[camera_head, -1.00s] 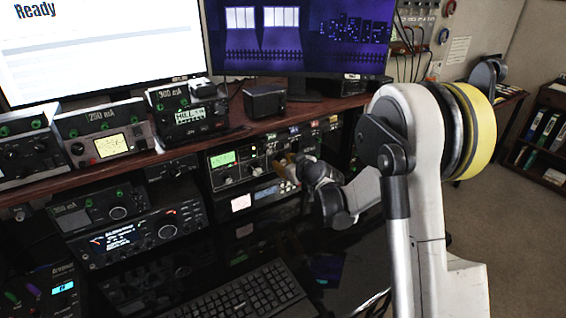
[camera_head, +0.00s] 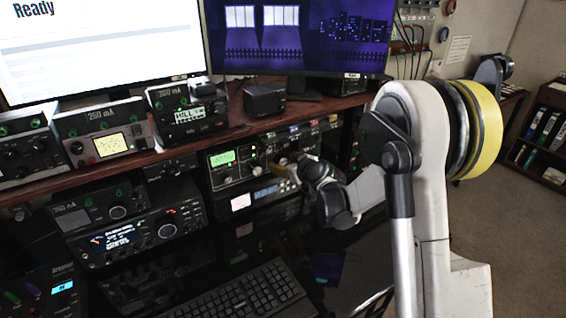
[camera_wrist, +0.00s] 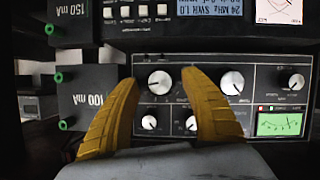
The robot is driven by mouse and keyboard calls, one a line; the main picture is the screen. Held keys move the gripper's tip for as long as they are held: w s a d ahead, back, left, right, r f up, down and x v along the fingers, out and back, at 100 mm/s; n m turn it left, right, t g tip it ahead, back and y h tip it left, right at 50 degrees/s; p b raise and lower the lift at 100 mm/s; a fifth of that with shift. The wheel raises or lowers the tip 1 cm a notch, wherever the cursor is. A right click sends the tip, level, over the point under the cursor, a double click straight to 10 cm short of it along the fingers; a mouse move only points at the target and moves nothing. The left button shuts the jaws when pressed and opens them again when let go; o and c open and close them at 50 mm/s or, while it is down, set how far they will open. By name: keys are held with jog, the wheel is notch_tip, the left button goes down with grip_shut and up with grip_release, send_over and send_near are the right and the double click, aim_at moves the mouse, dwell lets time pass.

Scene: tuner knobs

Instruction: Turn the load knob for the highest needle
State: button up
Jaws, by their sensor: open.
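The tuner (camera_head: 228,178) is a grey panel under the shelf, with a lit green meter (camera_head: 222,158). The wrist view shows it upside down, with the green meter (camera_wrist: 280,124) at lower right and a thin needle trace on it. Knob labels are too small to read, so I cannot tell which is load. My gripper (camera_wrist: 160,76) is open, its yellow fingers either side of the left large knob in the picture; contact cannot be told. It also shows in the head view (camera_head: 262,193).
Boxes marked 150 mA (camera_wrist: 72,12) and 100 mA (camera_wrist: 88,98) stand left of the tuner in the wrist view. Another radio unit (camera_wrist: 215,18) adjoins the tuner's panel. A keyboard (camera_head: 245,300) lies below the rack. The wooden shelf edge (camera_head: 150,158) runs above it.

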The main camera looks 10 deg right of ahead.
jog(key=v, duration=1.1)
jog(key=shift+s, duration=0.2)
jog(key=shift+d, duration=0.1)
dwell(1.0)
